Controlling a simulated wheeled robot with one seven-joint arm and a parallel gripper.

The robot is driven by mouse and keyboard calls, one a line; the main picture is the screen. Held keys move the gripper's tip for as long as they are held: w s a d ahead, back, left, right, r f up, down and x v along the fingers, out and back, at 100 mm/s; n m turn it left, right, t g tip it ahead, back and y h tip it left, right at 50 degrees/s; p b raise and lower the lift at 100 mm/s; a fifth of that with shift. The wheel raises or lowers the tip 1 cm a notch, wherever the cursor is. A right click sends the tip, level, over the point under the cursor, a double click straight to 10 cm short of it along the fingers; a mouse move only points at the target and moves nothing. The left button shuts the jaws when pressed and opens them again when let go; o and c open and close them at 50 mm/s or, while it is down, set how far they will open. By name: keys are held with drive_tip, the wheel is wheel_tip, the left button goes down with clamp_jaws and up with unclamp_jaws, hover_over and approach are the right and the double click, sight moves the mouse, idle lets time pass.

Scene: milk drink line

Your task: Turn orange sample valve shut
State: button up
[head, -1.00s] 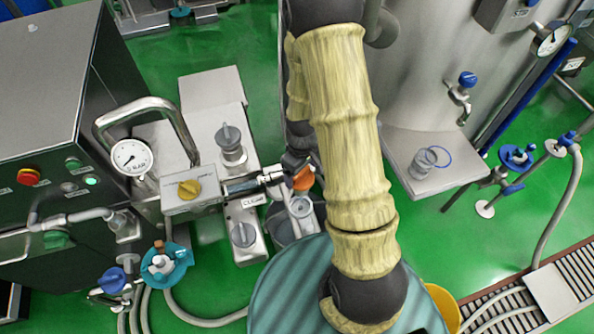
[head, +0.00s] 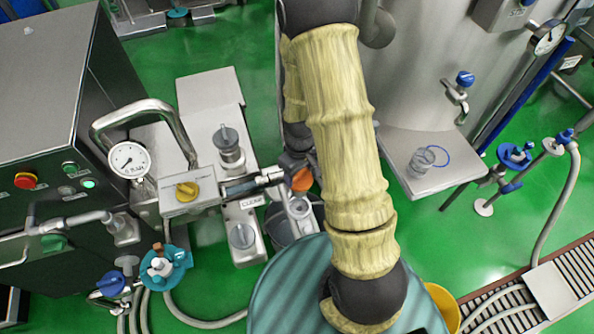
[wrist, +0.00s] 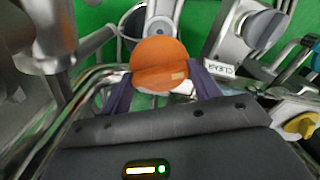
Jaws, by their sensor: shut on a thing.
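The orange sample valve handle (wrist: 160,64) is a round knob in the middle of the wrist view. My gripper (wrist: 162,85) has one dark finger on each side of it and is shut on it. In the head view the orange handle (head: 301,180) shows just left of my sleeved arm, at the end of a steel pipe, above a small bucket (head: 279,222). My arm hides most of the gripper there. Whether the valve is open or shut cannot be told.
A yellow valve handle (head: 187,191), a pressure gauge (head: 127,159) and grey knobs (head: 240,236) stand left of the valve. A steel tank (head: 430,90) and a shelf with a glass jar (head: 421,161) are at right.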

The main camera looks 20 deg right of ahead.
drive_tip(key=shift+w+a+m, duration=0.15)
drive_tip(key=shift+a+m, duration=0.1)
drive_tip(key=shift+m, duration=0.05)
drive_tip(key=m, duration=0.2)
drive_tip(key=shift+d+m, duration=0.25)
drive_tip(key=shift+m, duration=0.15)
drive_tip(key=shift+s+m, duration=0.2)
drive_tip(key=shift+m, duration=0.7)
drive_tip(key=shift+s, duration=0.1)
